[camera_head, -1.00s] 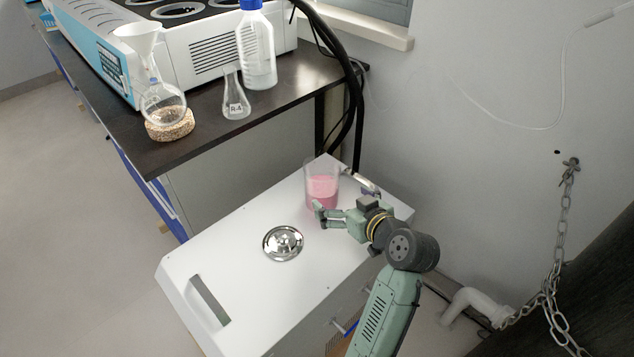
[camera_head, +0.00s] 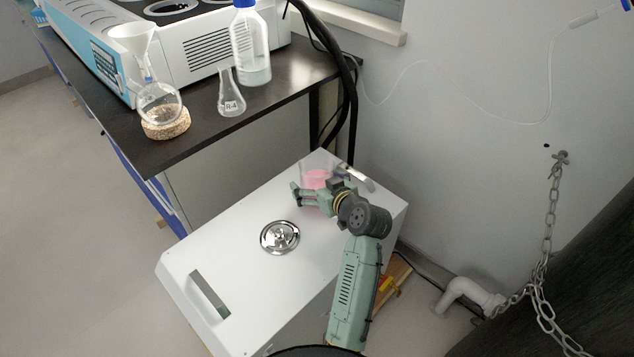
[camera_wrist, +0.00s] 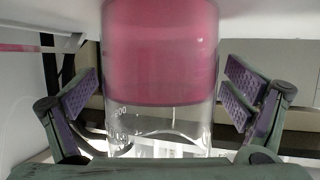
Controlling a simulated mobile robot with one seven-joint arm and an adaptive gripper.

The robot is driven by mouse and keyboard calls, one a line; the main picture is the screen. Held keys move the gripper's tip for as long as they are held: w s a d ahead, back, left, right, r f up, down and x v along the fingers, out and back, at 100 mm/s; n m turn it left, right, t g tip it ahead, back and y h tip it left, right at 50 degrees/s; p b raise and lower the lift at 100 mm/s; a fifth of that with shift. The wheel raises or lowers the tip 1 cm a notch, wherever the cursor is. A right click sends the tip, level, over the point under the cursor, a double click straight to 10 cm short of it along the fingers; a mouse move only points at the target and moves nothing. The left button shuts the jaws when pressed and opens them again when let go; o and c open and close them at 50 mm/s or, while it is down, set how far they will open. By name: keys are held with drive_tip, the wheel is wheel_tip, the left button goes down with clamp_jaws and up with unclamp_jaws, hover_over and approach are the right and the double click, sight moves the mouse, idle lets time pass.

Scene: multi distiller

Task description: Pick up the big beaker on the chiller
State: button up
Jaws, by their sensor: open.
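The big beaker (camera_head: 317,178) is clear glass with pink liquid and stands on the white chiller (camera_head: 232,248), near its back corner. In the head view my gripper (camera_head: 297,194) is in front of the beaker and hides its lower part. In the wrist view the beaker (camera_wrist: 160,55) fills the middle and appears inverted, pink part at the top. My gripper's fingers also show there (camera_wrist: 161,88), open, one on each side of the beaker with a visible gap on both sides.
A round metal lid (camera_head: 280,237) sits on the chiller's top, left of my arm. The dark bench (camera_head: 200,140) behind holds a flask (camera_head: 231,100), a bottle (camera_head: 252,50) and a round flask with a funnel (camera_head: 160,103).

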drive_tip(key=c, duration=1.8)
